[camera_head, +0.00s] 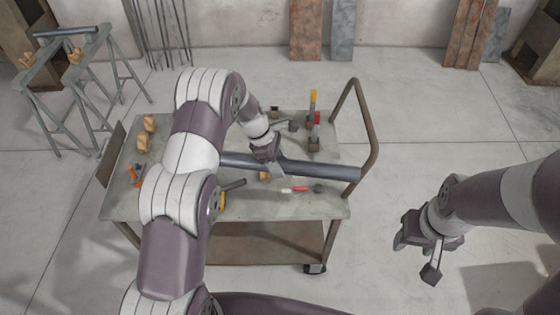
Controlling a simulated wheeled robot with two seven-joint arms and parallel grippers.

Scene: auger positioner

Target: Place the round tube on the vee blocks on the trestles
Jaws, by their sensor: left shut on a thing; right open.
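The long grey-blue round tube (315,170) lies across the cart's right half. My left gripper (267,158) reaches down from above and is shut on it left of its middle. I cannot tell whether the tube touches the cart top or is slightly above it. The grey trestles (85,75) stand on the floor at the far left. My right gripper (418,260) is open and empty, right of the cart over the floor.
The cart top (300,207) carries wooden blocks (149,122), clamps with red and yellow handles (315,120), an orange-handled tool (136,175) and a red-and-white tool (294,190). The cart's handle (372,120) rises at its right end. Floor between cart and trestles is clear.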

